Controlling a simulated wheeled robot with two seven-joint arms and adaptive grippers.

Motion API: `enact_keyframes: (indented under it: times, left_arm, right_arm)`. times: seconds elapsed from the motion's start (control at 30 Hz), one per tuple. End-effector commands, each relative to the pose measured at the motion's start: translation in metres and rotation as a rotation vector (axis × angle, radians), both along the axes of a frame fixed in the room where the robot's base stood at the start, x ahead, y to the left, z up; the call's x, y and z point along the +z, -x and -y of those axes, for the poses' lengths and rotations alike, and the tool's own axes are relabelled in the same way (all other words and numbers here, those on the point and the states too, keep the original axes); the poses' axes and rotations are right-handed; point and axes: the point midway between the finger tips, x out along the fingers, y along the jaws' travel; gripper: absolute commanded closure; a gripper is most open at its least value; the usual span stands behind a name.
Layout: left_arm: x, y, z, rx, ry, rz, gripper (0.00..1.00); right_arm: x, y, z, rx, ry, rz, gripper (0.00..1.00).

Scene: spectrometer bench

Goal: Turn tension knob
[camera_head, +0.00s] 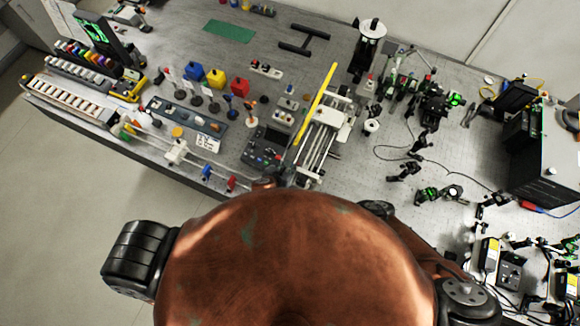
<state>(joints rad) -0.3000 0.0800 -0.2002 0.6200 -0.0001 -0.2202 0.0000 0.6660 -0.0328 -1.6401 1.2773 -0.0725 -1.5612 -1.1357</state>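I cannot single out the tension knob; the parts are small at this distance. A rail device (322,135) with parallel metal rods and a yellow bar (317,103) along its left side stands mid-bench. A small white round part (371,125) sits on the bench just right of it. A black stand with a white disc (370,28) on top is behind it. Neither gripper can be made out. My own large copper-coloured body covers the lower middle and hides the bench's front edge there.
The grey bench (400,185) holds black optical mounts (431,105) and a dark boxed instrument (545,160) at right. A control box (265,148), coloured blocks (217,78) and a long white rack (65,98) are at left. A thin cable (390,158) crosses the bench.

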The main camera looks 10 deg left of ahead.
Motion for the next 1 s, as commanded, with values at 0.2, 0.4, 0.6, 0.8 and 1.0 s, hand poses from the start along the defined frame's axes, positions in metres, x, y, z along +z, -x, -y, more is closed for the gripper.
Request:
enact_keyframes:
  times: [0.2, 0.4, 0.6, 0.8, 1.0]
  left_arm:
    - [-0.0003, 0.0, -0.0001, 0.0, 0.0, 0.0, 0.6]
    - [-0.0003, 0.0, -0.0001, 0.0, 0.0, 0.0, 0.6]
    - [-0.0003, 0.0, -0.0001, 0.0, 0.0, 0.0, 0.6]
    - [-0.0003, 0.0, -0.0001, 0.0, 0.0, 0.0, 0.6]
    - [-0.0004, -0.0002, -0.0001, 0.0, 0.0, 0.0, 0.6]
  right_arm:
    - [0.0013, -0.0021, -0.0001, -0.042, 0.001, 0.005, 1.0]
    - [0.0014, -0.0027, 0.0002, -0.048, 0.001, 0.006, 1.0]
    - [0.0017, -0.003, 0.0003, -0.047, 0.001, 0.007, 1.0]
    - [0.0012, -0.0023, -0.0001, -0.046, 0.001, 0.005, 0.73]
    - [0.0008, -0.0015, -0.001, -0.044, -0.001, 0.003, 0.68]
